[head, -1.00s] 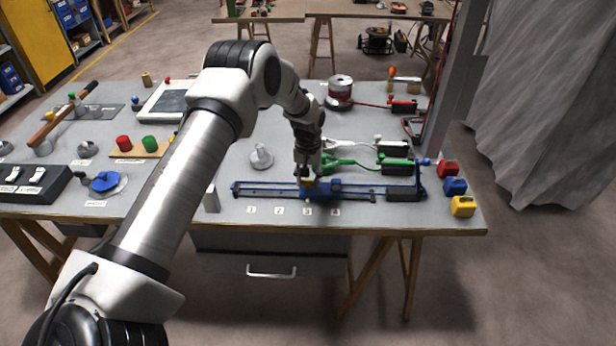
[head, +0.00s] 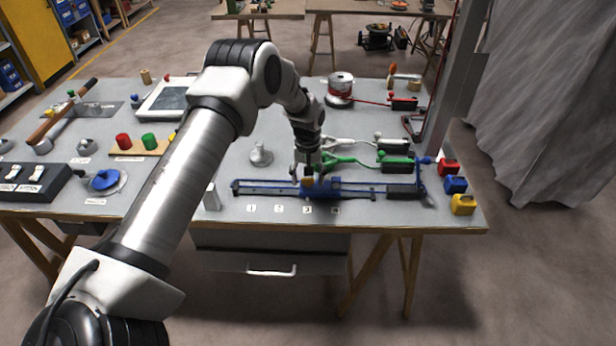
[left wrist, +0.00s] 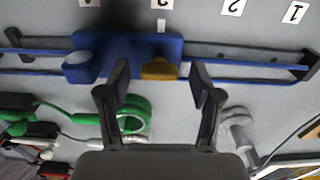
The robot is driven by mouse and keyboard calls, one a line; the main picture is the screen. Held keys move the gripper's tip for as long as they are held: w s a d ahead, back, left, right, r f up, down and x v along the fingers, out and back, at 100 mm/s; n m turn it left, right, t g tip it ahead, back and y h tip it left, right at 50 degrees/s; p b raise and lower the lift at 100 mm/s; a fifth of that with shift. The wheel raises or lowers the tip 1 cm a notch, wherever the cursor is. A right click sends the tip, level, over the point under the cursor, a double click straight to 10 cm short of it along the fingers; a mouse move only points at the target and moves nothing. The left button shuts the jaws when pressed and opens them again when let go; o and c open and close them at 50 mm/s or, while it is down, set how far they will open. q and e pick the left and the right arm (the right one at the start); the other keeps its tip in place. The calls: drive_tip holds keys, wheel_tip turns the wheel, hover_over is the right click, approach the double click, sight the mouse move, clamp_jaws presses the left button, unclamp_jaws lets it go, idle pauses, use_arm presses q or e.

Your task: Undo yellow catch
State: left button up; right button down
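My left gripper (head: 307,172) is just over the catch, pointing down. In the left wrist view its two fingers (left wrist: 160,88) are apart, one to each side of the catch, with nothing gripped. My right gripper is not in view.
Red, blue and yellow blocks (head: 462,205) stand at the right edge. Numbered cards (head: 279,208) lie in front. A grey knob (head: 261,155) stands left of the gripper.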

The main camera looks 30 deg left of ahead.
sight(308, 179)
use_arm(q)
wheel_tip(308, 179, up, 12)
idle(0.5)
idle(0.3)
drive_tip(key=s+d+f+g, duration=0.1)
drive_tip(key=s+f, duration=0.1)
drive_tip(key=f, duration=0.1)
drive_tip(key=s+d+f+g, duration=0.1)
drive_tip(key=s+f, duration=0.1)
drive_tip(key=f, duration=0.1)
drive_tip(key=s+d+f, duration=0.1)
drive_tip(key=s+f, duration=0.1)
drive_tip(key=f, duration=0.1)
drive_tip(key=shift+s+d+f+m+g, duration=0.25)
drive_tip(key=shift+s+m+g, duration=0.05)
drive_tip(key=shift+g, duration=0.1)
drive_tip(key=s+d+f+m+g, duration=0.15)
drive_tip(key=s+d+f, duration=0.35)
drive_tip(key=s+f, duration=0.5)
drive_tip(key=s+d+f+m+t, duration=0.1)
drive_tip(key=s+d+m+t, duration=0.1)
drive_tip(key=s, duration=0.8)
drive_tip(key=s+d+f+m+t, duration=0.2)
drive_tip(key=s+d, duration=0.1)
drive_tip(key=s, duration=0.8)
drive_tip(key=shift+d+f, duration=0.15)
drive_tip(key=shift+d, duration=0.25)
